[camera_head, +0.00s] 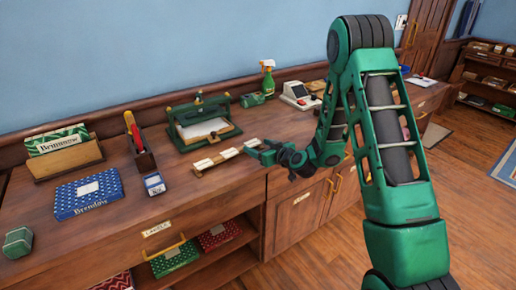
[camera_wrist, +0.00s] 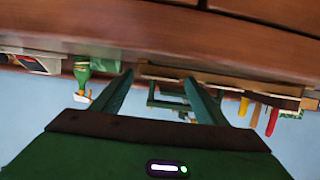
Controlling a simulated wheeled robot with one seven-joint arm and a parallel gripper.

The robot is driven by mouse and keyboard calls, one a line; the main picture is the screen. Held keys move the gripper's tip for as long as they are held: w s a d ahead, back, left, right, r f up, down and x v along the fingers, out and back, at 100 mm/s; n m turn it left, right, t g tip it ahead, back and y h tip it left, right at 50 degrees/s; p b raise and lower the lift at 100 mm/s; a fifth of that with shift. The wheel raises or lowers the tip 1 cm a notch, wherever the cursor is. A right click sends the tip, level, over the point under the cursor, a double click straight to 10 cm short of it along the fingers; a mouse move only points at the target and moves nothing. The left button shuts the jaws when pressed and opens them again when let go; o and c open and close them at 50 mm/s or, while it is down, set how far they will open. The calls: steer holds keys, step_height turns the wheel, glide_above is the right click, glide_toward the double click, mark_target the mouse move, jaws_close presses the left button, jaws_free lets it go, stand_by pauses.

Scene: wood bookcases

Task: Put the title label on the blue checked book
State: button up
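My gripper (camera_head: 258,153) is at the strip's right end, to the right of the book. In the wrist view, which is upside down, my gripper's fingers (camera_wrist: 158,76) are spread with nothing visible between them. The strip (camera_wrist: 220,78) shows just beyond the fingertips; contact is unclear.
A green press (camera_head: 187,118) stands behind the strip. A pen holder (camera_head: 144,158) and a small blue box (camera_head: 154,184) stand between book and strip. A book rack (camera_head: 66,160) is behind the book. A spray bottle (camera_head: 268,80) stands at the back. Counter right of the book is partly bare.

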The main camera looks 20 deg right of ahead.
stand_by(0.3)
steer(key=v, duration=1)
steer(key=shift+s, duration=0.4)
